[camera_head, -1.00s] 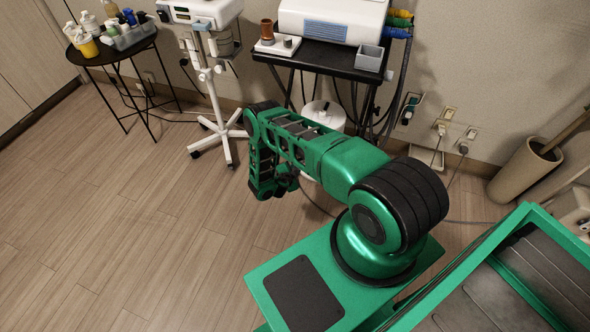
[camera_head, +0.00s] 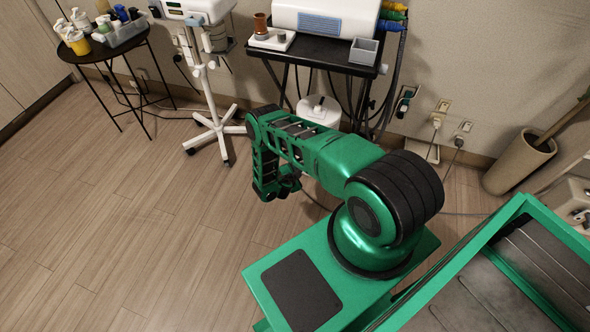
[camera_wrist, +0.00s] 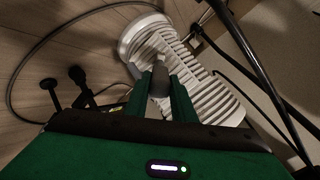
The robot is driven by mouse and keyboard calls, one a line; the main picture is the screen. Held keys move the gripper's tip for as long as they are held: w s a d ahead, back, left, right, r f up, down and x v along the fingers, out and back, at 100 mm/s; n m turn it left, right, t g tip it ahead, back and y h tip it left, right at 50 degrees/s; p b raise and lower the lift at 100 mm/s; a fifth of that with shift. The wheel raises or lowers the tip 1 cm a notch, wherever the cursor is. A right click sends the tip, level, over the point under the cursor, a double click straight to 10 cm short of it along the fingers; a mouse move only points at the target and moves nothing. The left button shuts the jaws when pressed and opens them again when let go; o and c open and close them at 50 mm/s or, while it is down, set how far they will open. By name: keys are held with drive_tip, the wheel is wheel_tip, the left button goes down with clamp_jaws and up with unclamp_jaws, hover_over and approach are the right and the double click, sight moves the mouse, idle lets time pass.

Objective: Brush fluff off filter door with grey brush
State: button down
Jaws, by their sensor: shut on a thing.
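My gripper shows in the wrist view (camera_wrist: 160,97), its green fingers shut on a small grey piece (camera_wrist: 160,80), seemingly the grey brush's handle. The brush's bristles cannot be made out. In the head view my gripper (camera_head: 277,188) hangs low at the arm's end, in front of the black cart, and the brush is not distinguishable there. A blue slatted panel (camera_head: 320,26), possibly the filter door, is on the front of the white machine (camera_head: 326,10) on the cart. My gripper is apart from it and lower. No fluff can be made out.
The black cart (camera_head: 340,62) also holds a grey open box (camera_head: 363,50) and a brown cup (camera_head: 261,23). A white ribbed object (camera_wrist: 185,65) lies beyond the fingers. A wheeled white stand (camera_head: 213,120) is left of the cart. Cables run near the wall.

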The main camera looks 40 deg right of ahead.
drive_tip(key=s+d+f, duration=0.2)
drive_tip(key=f, duration=0.1)
idle(0.7)
drive_tip(key=shift+a+r, duration=0.1)
drive_tip(key=shift+w+a+r, duration=0.45)
drive_tip(key=shift+w+r, duration=0.1)
drive_tip(key=shift+r, duration=0.2)
drive_tip(key=shift+w+a+r, duration=0.45)
drive_tip(key=shift+w+r, duration=0.1)
drive_tip(key=shift+r, duration=0.25)
drive_tip(key=w+a+r, duration=0.1)
drive_tip(key=w+r, duration=0.1)
drive_tip(key=r, duration=0.1)
drive_tip(key=shift+w+a, duration=0.15)
drive_tip(key=shift+a, duration=0.25)
drive_tip(key=shift+d+f, duration=0.1)
